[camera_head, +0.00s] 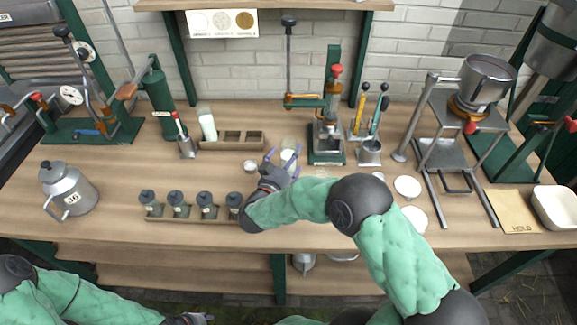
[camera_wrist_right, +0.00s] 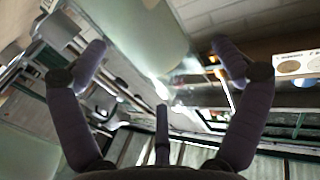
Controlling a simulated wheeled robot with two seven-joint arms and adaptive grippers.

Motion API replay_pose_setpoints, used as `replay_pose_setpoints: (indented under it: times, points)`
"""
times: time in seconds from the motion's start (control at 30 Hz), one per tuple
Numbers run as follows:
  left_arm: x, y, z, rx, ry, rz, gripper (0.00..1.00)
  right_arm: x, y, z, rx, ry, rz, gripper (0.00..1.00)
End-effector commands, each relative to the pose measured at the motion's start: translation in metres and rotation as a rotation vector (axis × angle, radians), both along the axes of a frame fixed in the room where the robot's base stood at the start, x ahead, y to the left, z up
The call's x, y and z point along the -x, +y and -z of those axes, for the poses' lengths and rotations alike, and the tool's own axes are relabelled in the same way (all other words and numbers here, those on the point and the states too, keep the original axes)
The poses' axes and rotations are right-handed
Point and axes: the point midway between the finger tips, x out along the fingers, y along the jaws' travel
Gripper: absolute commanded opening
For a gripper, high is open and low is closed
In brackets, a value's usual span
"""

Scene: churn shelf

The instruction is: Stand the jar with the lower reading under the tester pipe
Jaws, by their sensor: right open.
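A glass jar with pale contents (camera_head: 289,148) stands on the bench left of the green tester stand (camera_head: 327,145). Another tall jar of white liquid (camera_head: 208,124) stands in the left slot of a wooden rack (camera_head: 232,146). No reading is legible on either. My right gripper (camera_head: 283,163) is open, its purple fingers at the nearer jar; I cannot tell whether they touch it. In the right wrist view the gripper (camera_wrist_right: 160,60) is spread wide, with a blurred translucent surface between and beyond the fingers. My left gripper (camera_head: 195,318) is low at the bottom edge, mostly cut off.
Several dark-lidded jars (camera_head: 179,205) stand in a front rack. A metal can (camera_head: 68,188) stands at left. The front middle bench is partly covered by my arm.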

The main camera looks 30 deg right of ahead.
Motion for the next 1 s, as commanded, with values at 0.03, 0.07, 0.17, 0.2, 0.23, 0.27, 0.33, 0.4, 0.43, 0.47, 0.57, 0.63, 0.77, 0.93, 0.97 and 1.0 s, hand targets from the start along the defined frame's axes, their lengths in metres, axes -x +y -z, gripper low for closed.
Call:
replay_pose_setpoints:
  times: [0.03, 0.07, 0.17, 0.2, 0.23, 0.27, 0.33, 0.4, 0.43, 0.47, 0.57, 0.63, 0.77, 0.93, 0.97, 1.0]
  points:
    - [0.0, 0.0, 0.0041, 0.0, 0.0, 0.0, 0.43, -0.0032, -0.006, 0.0029, -0.001, 0.001, 0.002, 0.97]
    - [0.0, 0.0, 0.0049, 0.0, 0.0, 0.0, 0.43, -0.0049, -0.008, 0.0025, -0.001, 0.001, 0.001, 0.97]
    - [-0.0001, 0.0, 0.006, 0.0, 0.0, 0.0, 0.43, -0.0085, -0.0126, 0.0013, -0.001, 0.001, 0.0, 0.97]
    - [-0.0001, 0.0, 0.006, 0.0, 0.0, 0.0, 0.43, -0.0091, -0.0133, 0.001, -0.001, 0.001, -0.001, 0.97]
    - [-0.0002, 0.0, 0.0058, 0.0, 0.0, 0.0, 0.43, -0.0093, -0.0135, 0.0009, 0.0, 0.001, -0.001, 0.97]
    - [-0.0002, 0.0, 0.0056, 0.0, 0.0, 0.0, 0.43, -0.0093, -0.0135, 0.0007, 0.0, 0.001, -0.001, 0.97]
    - [-0.0002, 0.0001, 0.0053, 0.0, 0.0, 0.0, 0.43, -0.0094, -0.0132, 0.0004, 0.0, 0.001, -0.002, 0.97]
    - [-0.0002, 0.0, 0.0053, 0.0, 0.0, 0.0, 0.43, -0.0093, -0.0131, 0.0004, 0.0, 0.001, -0.002, 0.97]
    - [-0.0002, 0.0, 0.0053, 0.0, 0.0, 0.0, 0.43, -0.0093, -0.013, 0.0004, 0.0, 0.001, -0.002, 0.89]
    - [-0.0002, 0.0, 0.0052, 0.0, -0.001, 0.0, 0.43, -0.0093, -0.013, 0.0004, 0.0, 0.001, -0.002, 0.8]
    - [-0.0002, 0.0, 0.0053, 0.0, -0.001, 0.0, 0.43, -0.0092, -0.013, 0.0005, 0.0, 0.001, -0.002, 0.52]
    - [-0.0002, 0.0001, 0.0053, 0.0, -0.001, 0.0, 0.43, -0.0092, -0.0129, 0.0006, 0.0, 0.001, -0.002, 0.32]
    - [-0.0002, 0.0001, 0.0053, 0.0, 0.0, 0.0, 0.43, -0.0094, -0.0131, -0.0005, 0.0, -0.001, -0.001, 0.1]
    - [-0.0002, 0.0, 0.0052, 0.0, 0.0, 0.0, 0.43, -0.0094, -0.013, -0.0006, 0.0, -0.001, -0.001, 0.1]
    - [-0.0002, 0.0, 0.0049, 0.0, 0.0, 0.0, 0.43, -0.0094, -0.013, -0.0009, 0.0, -0.001, -0.001, 0.1]
    - [-0.0003, 0.0, 0.0043, 0.0, 0.0, 0.0, 0.43, -0.0095, -0.013, -0.0018, 0.0, -0.001, -0.001, 0.1]
